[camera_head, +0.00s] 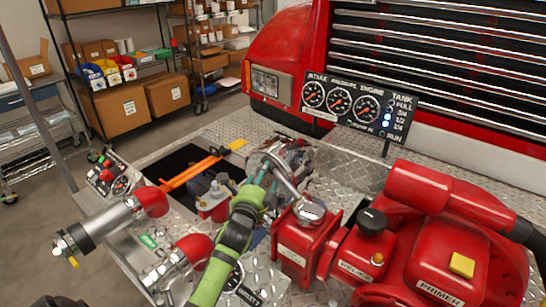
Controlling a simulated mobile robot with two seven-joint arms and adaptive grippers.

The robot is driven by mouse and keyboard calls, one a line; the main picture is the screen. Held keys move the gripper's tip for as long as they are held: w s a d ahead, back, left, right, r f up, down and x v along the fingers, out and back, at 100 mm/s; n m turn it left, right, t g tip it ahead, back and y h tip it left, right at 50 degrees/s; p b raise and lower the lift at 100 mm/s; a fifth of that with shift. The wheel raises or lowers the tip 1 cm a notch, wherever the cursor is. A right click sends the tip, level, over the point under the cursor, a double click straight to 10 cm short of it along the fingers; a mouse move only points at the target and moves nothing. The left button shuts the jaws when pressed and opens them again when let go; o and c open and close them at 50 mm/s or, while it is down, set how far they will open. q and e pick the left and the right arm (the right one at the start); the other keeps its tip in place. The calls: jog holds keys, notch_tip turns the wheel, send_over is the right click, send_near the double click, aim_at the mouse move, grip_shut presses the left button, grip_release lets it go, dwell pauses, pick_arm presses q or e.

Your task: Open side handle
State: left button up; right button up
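A silver lever handle (285,177) rises up and to the left from a round chrome cap (309,212) on a red valve body (303,240), near the middle of the view. My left arm, with green links, comes in from the bottom left of centre. Its gripper (265,166) is at the upper end of the lever, very close to it or touching it. The fingers are small and overlap the lever, so I cannot tell whether they are open or shut on it. My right gripper is not in view.
The red pump (430,235) with a black knob (371,221) and yellow primer button (462,264) fills the right. Two red-capped outlets (150,203) (192,250) lie left. An open bin (185,165) holds orange tools. A gauge panel (357,104) stands behind.

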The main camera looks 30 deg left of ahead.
pick_arm(q)
jog(key=shift+w+a+r, duration=0.15)
jog(key=shift+w+a, duration=0.1)
jog(key=shift+w, duration=0.35)
jog(key=p+x, duration=0.1)
jog(key=x, duration=0.3)
jog(key=shift+w, duration=0.3)
jog(key=shift+w+a, duration=0.15)
jog(key=shift+w, duration=0.1)
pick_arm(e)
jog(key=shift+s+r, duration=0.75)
pick_arm(q)
jog(key=shift+c, duration=0.4)
grip_shut()
